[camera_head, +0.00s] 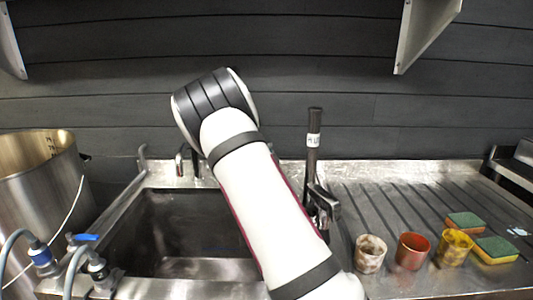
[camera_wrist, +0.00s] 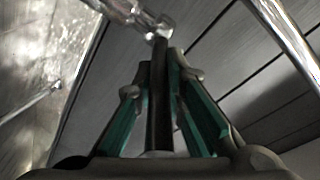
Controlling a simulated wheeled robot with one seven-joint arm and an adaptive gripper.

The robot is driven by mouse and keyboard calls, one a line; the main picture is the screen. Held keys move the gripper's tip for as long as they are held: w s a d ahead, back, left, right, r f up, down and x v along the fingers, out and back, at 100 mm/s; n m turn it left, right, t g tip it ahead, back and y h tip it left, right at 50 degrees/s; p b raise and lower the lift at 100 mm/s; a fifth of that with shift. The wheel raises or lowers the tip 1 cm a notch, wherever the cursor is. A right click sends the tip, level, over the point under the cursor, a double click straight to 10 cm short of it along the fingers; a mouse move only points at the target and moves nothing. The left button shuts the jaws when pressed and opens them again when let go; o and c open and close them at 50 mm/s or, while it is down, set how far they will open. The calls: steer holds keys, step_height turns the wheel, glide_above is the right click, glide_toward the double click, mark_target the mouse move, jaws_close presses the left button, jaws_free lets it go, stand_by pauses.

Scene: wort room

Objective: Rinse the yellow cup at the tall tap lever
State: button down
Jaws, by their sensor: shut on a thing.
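The yellow cup (camera_head: 455,248) stands upright on the ribbed drainboard, between a red cup and a sponge. The tall black lever (camera_head: 313,150) with a white label rises behind the sink's right end, just right of my arm. In the wrist view my gripper (camera_wrist: 162,78) is shut on a dark upright bar (camera_wrist: 160,100), which looks like the tall lever. A shiny fitting shows beyond its upper end. In the head view my arm hides part of the sink; I cannot clearly separate my gripper from the dark parts around the lever's foot.
The steel sink (camera_head: 130,215) lies at centre left. A marbled cup (camera_head: 370,253) and red cup (camera_head: 412,250) stand left of the yellow one; two sponges (camera_head: 496,249) lie beside it. A large pot (camera_head: 40,190), hoses and blue-handled valve (camera_head: 85,238) crowd the left. The drainboard's back is clear.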

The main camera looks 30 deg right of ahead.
steer(key=shift+s+d+n+t+y, duration=0.1)
steer(key=shift+d+n+t+y, duration=0.2)
steer(key=shift+n+t+y, duration=0.15)
steer(key=c, duration=1.6)
jaws_free()
steer(key=shift+c, duration=0.2)
steer(key=shift+a, duration=0.1)
steer(key=v, duration=1.2)
